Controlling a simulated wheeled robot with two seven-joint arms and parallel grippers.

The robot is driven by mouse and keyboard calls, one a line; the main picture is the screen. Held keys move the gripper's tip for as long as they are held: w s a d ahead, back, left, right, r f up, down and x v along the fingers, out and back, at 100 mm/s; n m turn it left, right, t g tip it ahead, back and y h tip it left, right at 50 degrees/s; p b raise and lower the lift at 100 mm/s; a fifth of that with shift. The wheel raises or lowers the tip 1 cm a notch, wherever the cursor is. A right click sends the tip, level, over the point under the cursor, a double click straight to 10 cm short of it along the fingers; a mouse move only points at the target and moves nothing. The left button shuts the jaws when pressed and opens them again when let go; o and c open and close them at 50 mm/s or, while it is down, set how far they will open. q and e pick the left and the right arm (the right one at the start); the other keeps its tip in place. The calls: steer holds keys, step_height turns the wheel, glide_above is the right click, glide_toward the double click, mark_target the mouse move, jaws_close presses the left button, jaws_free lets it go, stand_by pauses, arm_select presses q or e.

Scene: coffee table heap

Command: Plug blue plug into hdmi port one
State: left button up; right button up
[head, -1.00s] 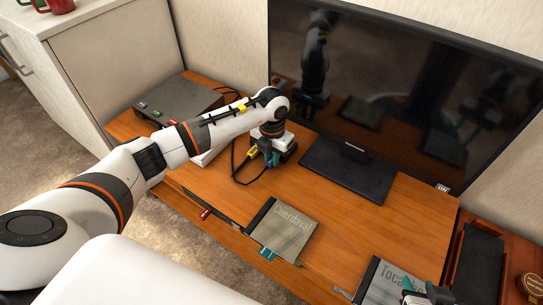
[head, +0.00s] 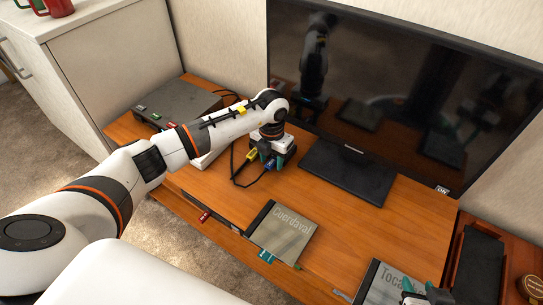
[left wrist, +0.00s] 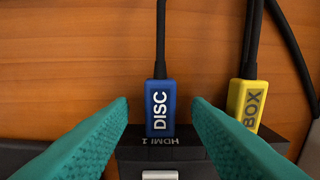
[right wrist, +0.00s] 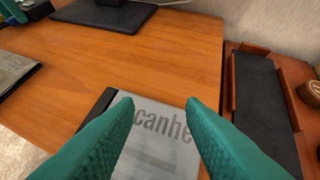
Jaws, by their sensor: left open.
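The blue plug (left wrist: 161,108), labelled DISC, lies between the fingers of my left gripper (head: 274,158) with a gap on both sides. Its front end meets the edge of a black box (left wrist: 130,145) at the HDMI 1 label (left wrist: 161,141); the port opening is hidden, so I cannot tell how deep it sits. The blue plug also shows in the head view (head: 270,165). A yellow plug (left wrist: 246,103), labelled BOX, sits at the box edge to the right. My right gripper (right wrist: 160,101) is open and empty above a grey case (right wrist: 158,140).
A grey case labelled Cuerdaval (head: 284,233) lies near the front edge. A dark console (head: 170,102) is at the back left. Bare wood (head: 335,225) lies between.

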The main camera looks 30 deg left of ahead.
arm_select(q)
steer(key=shift+r+p, duration=0.65)
steer(key=shift+r, duration=0.2)
arm_select(e)
steer(key=shift+s+d+f+g+h, duration=0.15)
steer(key=shift+s+d+f+g, duration=0.15)
steer(key=shift+s+g, duration=0.35)
steer(key=shift+s+d+f+g+h, duration=0.1)
steer(key=shift+s+d+f+g, duration=0.2)
steer(key=shift+s, duration=0.5)
steer(key=shift+s+d+f+g+h, duration=0.15)
steer(key=shift+s+f+g, duration=0.2)
steer(key=shift+s+g, duration=0.3)
arm_select(q)
steer(key=shift+r+p, duration=0.6)
steer(key=shift+r, duration=0.15)
steer(key=shift+r+p, duration=1.15)
steer(key=shift+r, duration=0.25)
arm_select(e)
steer(key=shift+s+d+f+g+h, duration=0.1)
steer(key=shift+s+d+f+g, duration=0.15)
steer(key=shift+s+g, duration=0.3)
steer(key=shift+s+d+f+g+h, duration=0.1)
steer(key=shift+s+d+f+g, duration=0.15)
steer(key=shift+s, duration=0.45)
steer(key=shift+s+d+f+g+h, duration=0.1)
steer(key=shift+s+f+g, duration=0.1)
steer(key=shift+s+g, duration=0.4)
